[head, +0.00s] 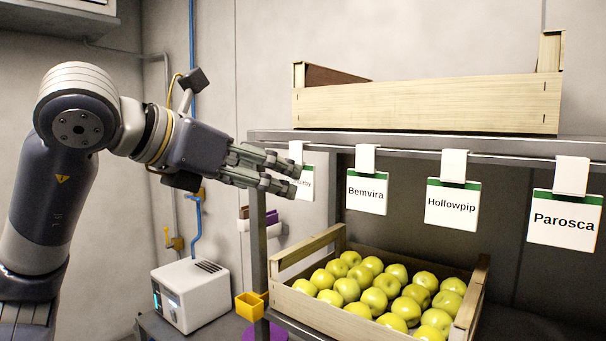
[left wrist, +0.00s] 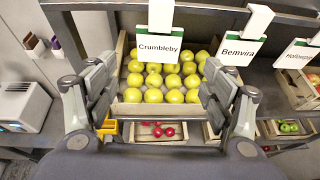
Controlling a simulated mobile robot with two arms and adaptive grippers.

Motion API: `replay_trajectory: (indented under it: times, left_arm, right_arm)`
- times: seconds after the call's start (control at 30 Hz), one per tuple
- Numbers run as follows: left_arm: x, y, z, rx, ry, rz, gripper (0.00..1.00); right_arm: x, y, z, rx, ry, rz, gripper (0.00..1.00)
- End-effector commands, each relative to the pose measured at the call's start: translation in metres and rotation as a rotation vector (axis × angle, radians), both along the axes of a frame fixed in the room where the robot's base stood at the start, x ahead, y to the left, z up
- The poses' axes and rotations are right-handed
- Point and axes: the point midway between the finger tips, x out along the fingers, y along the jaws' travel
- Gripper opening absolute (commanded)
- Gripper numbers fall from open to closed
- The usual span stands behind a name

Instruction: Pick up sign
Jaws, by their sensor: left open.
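Several white signs with a green stripe hang from the upper shelf edge. In the head view they read Bemvira (head: 366,195), Hollowpip (head: 452,208) and Parosca (head: 564,220), and a leftmost one (head: 306,184) is mostly hidden behind my left gripper. The left wrist view shows that leftmost sign as Crumbleby (left wrist: 158,45), with the Bemvira sign (left wrist: 240,50) to its right. My left gripper (head: 299,179) is open and empty. Its fingers (left wrist: 160,88) lie on either side of the Crumbleby sign in the wrist view, with the sign beyond them. I cannot tell any contact. My right gripper is not in view.
A wooden crate of yellow-green apples (head: 340,234) stands on the shelf below the signs. Another wooden crate (head: 425,106) stands on the upper shelf (head: 390,144). A white box-shaped device (head: 198,294) and a yellow container (head: 250,305) are at lower left.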

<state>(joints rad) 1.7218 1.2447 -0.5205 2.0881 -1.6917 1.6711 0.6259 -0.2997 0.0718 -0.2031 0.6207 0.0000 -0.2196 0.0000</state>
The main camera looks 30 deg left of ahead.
Motion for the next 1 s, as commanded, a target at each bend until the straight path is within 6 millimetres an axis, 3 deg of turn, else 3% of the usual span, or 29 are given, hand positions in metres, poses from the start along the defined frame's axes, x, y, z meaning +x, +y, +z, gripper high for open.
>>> replay_trajectory:
  times: [0.1, 0.37, 0.63, 0.97, 1.0]
  left_arm:
    - [0.019, -0.003, -0.008, 0.001, 0.006, -0.002, 0.75]
    - [0.041, -0.006, -0.015, 0.0, 0.004, -0.004, 0.75]
    - [0.078, -0.007, -0.024, 0.0, 0.006, -0.005, 0.75]
    - [0.087, -0.009, -0.029, -0.001, 0.001, -0.006, 0.75]
    - [0.087, -0.009, -0.029, -0.001, 0.001, -0.006, 0.7]
  right_arm:
    - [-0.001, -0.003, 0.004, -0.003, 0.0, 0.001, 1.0]
    - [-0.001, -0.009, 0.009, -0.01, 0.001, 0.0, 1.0]
    - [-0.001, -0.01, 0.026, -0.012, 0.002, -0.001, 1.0]
    - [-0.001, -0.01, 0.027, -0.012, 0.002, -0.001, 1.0]
    - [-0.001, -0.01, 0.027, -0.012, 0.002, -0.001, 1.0]
